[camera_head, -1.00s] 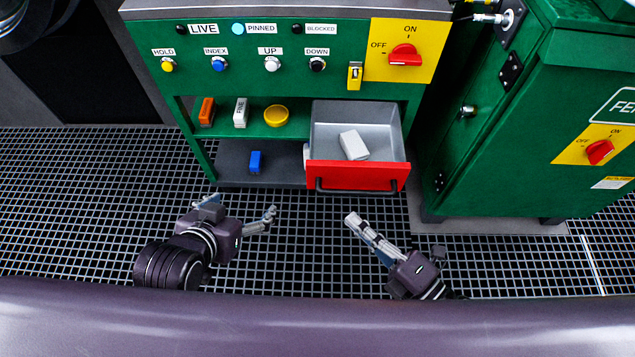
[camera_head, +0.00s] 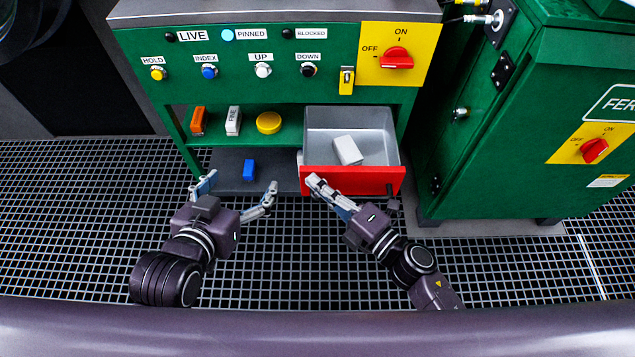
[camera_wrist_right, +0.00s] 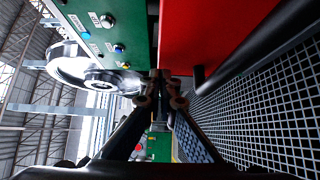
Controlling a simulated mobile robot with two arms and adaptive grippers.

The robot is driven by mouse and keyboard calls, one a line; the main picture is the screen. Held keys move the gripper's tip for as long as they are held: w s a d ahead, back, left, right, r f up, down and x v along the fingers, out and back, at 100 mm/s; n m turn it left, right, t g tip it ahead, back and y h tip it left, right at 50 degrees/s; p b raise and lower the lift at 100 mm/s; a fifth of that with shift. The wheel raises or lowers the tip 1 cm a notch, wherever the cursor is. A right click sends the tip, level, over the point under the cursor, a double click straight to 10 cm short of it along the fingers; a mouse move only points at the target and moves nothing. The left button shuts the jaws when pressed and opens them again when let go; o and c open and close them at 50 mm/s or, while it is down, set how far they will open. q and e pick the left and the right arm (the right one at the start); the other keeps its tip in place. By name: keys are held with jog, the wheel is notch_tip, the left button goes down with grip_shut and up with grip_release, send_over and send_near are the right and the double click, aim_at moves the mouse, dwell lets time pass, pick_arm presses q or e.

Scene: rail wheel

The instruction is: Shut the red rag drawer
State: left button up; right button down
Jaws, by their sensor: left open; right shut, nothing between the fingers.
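The red-fronted drawer (camera_head: 365,181) is pulled out of the green bench, with a grey inside and a white block-like rag (camera_head: 347,150) lying in it. My right gripper (camera_head: 314,180) is shut and empty, its tips at the left part of the red front. Whether they touch it I cannot tell. In the right wrist view the closed fingertips (camera_wrist_right: 165,88) are beside the red front (camera_wrist_right: 205,35), with the dark handle bar (camera_wrist_right: 265,45) to the right. My left gripper (camera_head: 240,192) is open and empty, in front of the lower shelf, left of the drawer.
The green bench panel (camera_head: 130,60) carries buttons and a red switch (camera_head: 397,58). Orange (camera_head: 198,121) and white (camera_head: 233,121) blocks and a yellow round thing (camera_head: 268,123) sit on the upper shelf, a blue block (camera_head: 249,169) below. A green cabinet (camera_head: 490,150) stands right.

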jog(key=shift+w, duration=0.15)
jog(key=w, duration=0.5)
jog(key=shift+w, duration=0.3)
jog(key=w, duration=0.4)
jog(key=shift+b, duration=0.3)
jog(key=w+b, duration=0.1)
jog(key=w, duration=0.3)
jog(key=shift+w, duration=0.25)
jog(key=w+b, duration=0.1)
jog(key=w, duration=0.3)
jog(key=shift+w, duration=0.2)
pick_arm(q)
jog(key=w+d+r+t+h, duration=0.2)
jog(key=r+t, duration=0.5)
jog(key=r, duration=0.8)
jog(key=shift+w+d+t, duration=0.4)
jog(key=shift+w, duration=0.2)
pick_arm(e)
jog(key=shift+s, duration=0.1)
